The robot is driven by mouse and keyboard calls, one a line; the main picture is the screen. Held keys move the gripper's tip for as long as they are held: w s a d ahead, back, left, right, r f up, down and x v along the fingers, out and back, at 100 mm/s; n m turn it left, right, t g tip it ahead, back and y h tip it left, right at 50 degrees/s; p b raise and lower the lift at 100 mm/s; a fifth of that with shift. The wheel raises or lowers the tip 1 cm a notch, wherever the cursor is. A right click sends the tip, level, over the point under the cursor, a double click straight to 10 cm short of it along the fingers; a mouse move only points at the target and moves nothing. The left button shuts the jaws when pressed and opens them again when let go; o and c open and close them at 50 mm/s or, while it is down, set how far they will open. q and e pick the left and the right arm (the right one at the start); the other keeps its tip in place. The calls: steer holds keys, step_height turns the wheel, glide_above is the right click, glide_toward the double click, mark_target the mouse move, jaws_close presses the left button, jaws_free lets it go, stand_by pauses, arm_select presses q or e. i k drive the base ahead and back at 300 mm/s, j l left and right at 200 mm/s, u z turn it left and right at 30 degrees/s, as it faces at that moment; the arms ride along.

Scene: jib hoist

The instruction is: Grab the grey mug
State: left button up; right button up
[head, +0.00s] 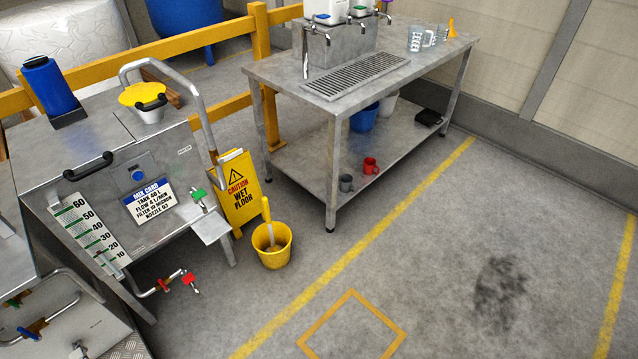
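The grey mug (346,183) stands upright on the lower shelf of the steel table, near its front edge. A red mug (370,166) stands just to its right and behind, on the same lower shelf (310,160). The tabletop above and the front leg (337,205) are close to the grey mug. Neither of my grippers shows in the head view.
A yellow bucket (272,246) and a wet floor sign (239,190) stand left of the table. Blue (364,118) and white (388,104) buckets and a black tray (429,117) share the shelf. The floor in front of the table is clear.

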mark_target(346, 179)
steer(key=i+l+u, duration=0.6)
steer(key=i+l, duration=0.1)
steer(key=l, duration=0.2)
steer(key=i+l+u, duration=0.15)
steer(key=l, duration=0.2)
steer(key=i+l, duration=0.1)
steer(key=l, duration=0.2)
steer(key=i+l, duration=0.15)
steer(key=l, duration=0.25)
steer(key=i+l, duration=0.2)
steer(key=l, duration=0.15)
steer(key=i+l, duration=0.15)
steer(key=l, duration=0.25)
steer(key=i+l+u, duration=0.1)
steer(key=l, duration=0.3)
steer(key=i+l, duration=0.4)
steer(key=l, duration=0.35)
steer(key=i+l, duration=0.15)
steer(key=l, duration=0.25)
steer(key=u, duration=0.05)
